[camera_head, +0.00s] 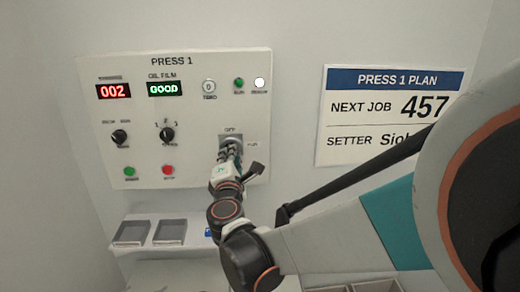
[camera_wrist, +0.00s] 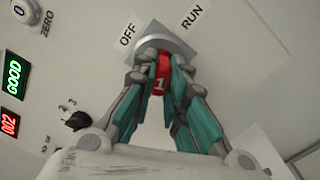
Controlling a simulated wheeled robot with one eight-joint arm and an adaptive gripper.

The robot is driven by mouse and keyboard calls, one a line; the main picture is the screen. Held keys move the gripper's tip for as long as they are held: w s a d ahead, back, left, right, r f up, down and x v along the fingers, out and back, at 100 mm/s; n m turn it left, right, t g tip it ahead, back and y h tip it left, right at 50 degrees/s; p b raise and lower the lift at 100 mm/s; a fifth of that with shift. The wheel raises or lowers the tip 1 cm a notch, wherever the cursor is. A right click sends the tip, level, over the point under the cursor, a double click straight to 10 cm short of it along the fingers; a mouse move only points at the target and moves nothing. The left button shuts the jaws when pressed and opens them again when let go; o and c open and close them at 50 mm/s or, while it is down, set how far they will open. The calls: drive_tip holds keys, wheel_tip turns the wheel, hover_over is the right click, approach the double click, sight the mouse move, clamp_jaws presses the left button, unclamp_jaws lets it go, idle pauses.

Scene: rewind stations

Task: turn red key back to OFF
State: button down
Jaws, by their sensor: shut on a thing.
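The red key (camera_wrist: 161,72), marked with a 1, is in the round grey key switch (camera_wrist: 172,44) of the PRESS 1 panel. The OFF label (camera_wrist: 128,34) and the RUN label (camera_wrist: 191,17) are beside the switch in the wrist view. My gripper (camera_wrist: 162,62) is shut on the red key, a finger on each side. In the head view my gripper (camera_head: 229,153) is at the switch, low on the right side of the panel (camera_head: 200,110), and it hides the key there. I cannot tell which label the key points to.
The panel has black knobs (camera_head: 119,137), a green button (camera_head: 129,171) and a red button (camera_head: 168,170). Its displays read 002 and GOOD. A shelf with grey trays (camera_head: 131,233) is below. The PRESS 1 PLAN sign (camera_head: 388,115) hangs to the right, partly behind my arm.

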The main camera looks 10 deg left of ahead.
drive_tip(key=shift+n, duration=1.1)
drive_tip(key=shift+d+n+y+b, duration=0.15)
drive_tip(key=shift+n+y+b, duration=0.3)
drive_tip(key=shift+n, duration=2.95)
drive_tip(key=n, duration=0.5)
drive_tip(key=shift+s+d+r+g+b, duration=0.1)
drive_tip(key=shift+g+b, duration=0.2)
drive_tip(key=shift+b, duration=0.05)
drive_tip(key=c, duration=1.5)
unclamp_jaws()
drive_tip(key=shift+c, duration=0.2)
